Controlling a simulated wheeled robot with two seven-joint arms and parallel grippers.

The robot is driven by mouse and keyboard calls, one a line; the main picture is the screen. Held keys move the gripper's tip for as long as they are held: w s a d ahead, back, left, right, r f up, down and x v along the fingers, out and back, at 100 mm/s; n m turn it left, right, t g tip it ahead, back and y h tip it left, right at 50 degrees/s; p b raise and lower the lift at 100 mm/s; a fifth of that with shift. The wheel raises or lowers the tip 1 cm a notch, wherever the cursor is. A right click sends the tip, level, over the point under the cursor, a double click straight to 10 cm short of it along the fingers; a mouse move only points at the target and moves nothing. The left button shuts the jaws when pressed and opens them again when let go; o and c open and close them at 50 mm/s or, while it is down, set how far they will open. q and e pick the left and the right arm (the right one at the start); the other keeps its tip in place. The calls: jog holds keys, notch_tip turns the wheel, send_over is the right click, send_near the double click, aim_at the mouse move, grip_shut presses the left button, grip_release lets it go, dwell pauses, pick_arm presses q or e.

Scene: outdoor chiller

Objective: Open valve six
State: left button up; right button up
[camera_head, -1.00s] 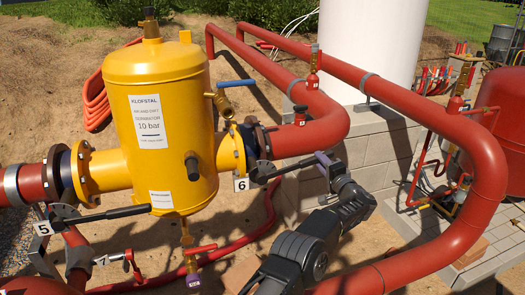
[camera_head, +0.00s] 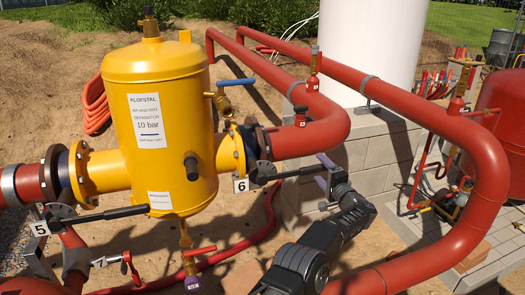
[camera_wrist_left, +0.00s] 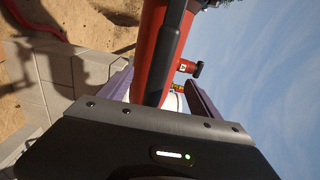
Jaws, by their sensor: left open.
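Valve six, with its white "6" label (camera_head: 240,185), sits on the red pipe just right of the yellow separator (camera_head: 160,120). In the left wrist view, the lever (camera_wrist_left: 172,45) runs between the two spread fingers of the gripper (camera_wrist_left: 158,80). The fingers look open, with gaps beside the lever. My right gripper is not in view.
Valve five's lever (camera_head: 105,214) and a valve labelled seven (camera_head: 100,262) are at the lower left. A thick red pipe (camera_head: 465,180) curves around on the right. A pale block plinth (camera_head: 365,155) stands behind the gripper. A blue-handled valve (camera_head: 235,83) is above.

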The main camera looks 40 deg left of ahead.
pick_arm(q)
jog(key=shift+d, duration=0.1)
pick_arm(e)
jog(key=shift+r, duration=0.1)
pick_arm(q)
jog(key=shift+s+d+r+p, duration=0.2)
jog(key=shift+s+d+p, duration=0.1)
jog(key=shift+d+p, duration=0.25)
jog(key=p+v, duration=0.1)
jog(key=v, duration=0.4)
jog(key=shift+s+d+f, duration=0.2)
jog(key=shift+s, duration=0.05)
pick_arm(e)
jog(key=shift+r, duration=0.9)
pick_arm(q)
jog(key=b+v, duration=0.2)
jog(key=v, duration=0.5)
jog(key=shift+s+d, duration=0.2)
jog(key=shift+d, duration=0.15)
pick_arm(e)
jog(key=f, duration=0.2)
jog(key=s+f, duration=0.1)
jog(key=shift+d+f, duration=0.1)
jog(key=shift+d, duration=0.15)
